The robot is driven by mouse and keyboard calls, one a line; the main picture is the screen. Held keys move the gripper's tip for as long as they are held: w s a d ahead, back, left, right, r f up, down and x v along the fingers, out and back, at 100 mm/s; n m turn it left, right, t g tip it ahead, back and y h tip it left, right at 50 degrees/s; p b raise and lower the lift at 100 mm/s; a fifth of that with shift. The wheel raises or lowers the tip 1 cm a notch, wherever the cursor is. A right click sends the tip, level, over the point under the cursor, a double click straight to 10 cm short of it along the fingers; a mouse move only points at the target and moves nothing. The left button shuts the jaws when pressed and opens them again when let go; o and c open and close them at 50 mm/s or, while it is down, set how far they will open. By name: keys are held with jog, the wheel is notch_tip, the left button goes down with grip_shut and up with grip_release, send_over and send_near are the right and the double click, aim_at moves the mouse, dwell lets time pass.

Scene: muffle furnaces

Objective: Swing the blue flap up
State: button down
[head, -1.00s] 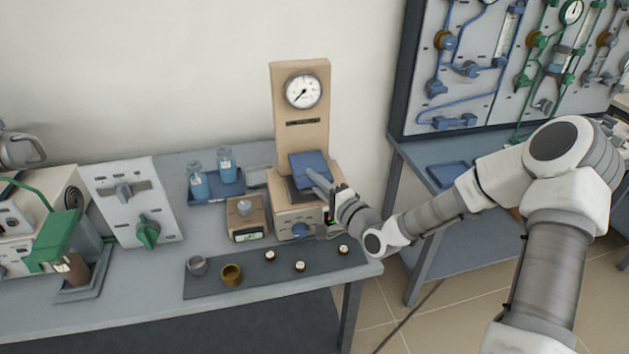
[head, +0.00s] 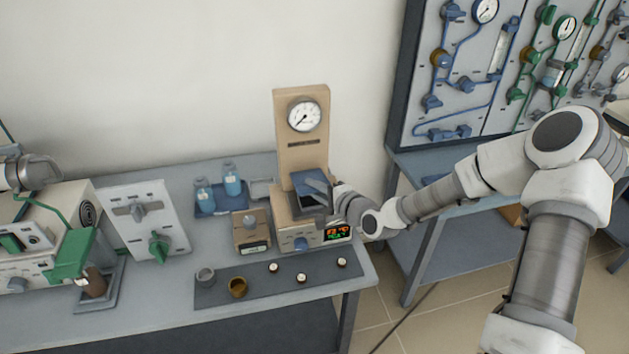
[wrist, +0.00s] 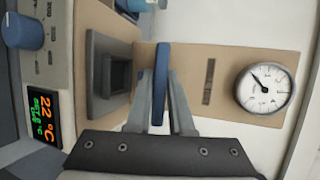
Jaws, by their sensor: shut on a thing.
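The beige furnace (head: 290,233) stands on the bench with a tall back panel and a dial. Its blue flap (head: 309,182) is at the foot of that panel. In the wrist view the flap (wrist: 161,82) shows nearly edge-on as a blue strip between my two fingers. The grey-framed opening (wrist: 116,76) beside it is uncovered and looks empty. My gripper (head: 322,189) is shut on the flap, also in the wrist view (wrist: 162,90). The hand comes in from the right and hides part of the flap in the head view.
A blue knob (wrist: 24,31) and lit display (wrist: 42,116) are on the furnace front. Several small cups and pieces stand on the dark mat (head: 259,291). Two blue bottles stand on a tray (head: 222,210) left of the furnace. The gauge (wrist: 264,88) is on the back panel.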

aim_at(309, 175)
jog(key=r+p, duration=0.1)
jog(key=p, duration=0.1)
jog(key=r+g+h+p, duration=0.1)
jog(key=w+r+m+g+p, duration=0.1)
jog(key=p, duration=0.1)
jog(key=shift+w+a+r+h+p, duration=0.1)
jog(key=shift+a+r+h+p, duration=0.1)
jog(key=shift+r+h+p, duration=0.1)
jog(key=r+g+p, duration=0.1)
jog(key=w+g+p, duration=0.1)
jog(key=p, duration=0.1)
jog(key=shift+w+a+r+h, duration=0.2)
jog(key=shift+w+r+h, duration=0.1)
jog(key=shift+r+h, duration=0.1)
jog(key=shift+w+a+r+m+g+h+p, duration=0.2)
jog(key=shift+w+r+m+g+h+p, duration=0.25)
jog(key=shift+g+p, duration=0.45)
jog(key=shift+w+a+r+m+g+p, duration=0.15)
jog(key=shift+w+g, duration=0.3)
jog(key=shift+w, duration=0.05)
jog(key=shift+w+a+r+m+g+p, duration=0.1)
jog(key=shift+w+g+p, duration=0.05)
jog(key=shift+w+g, duration=0.35)
jog(key=shift+w+r+h, duration=0.25)
jog(key=shift+w+r, duration=0.1)
jog(key=shift+w, duration=0.25)
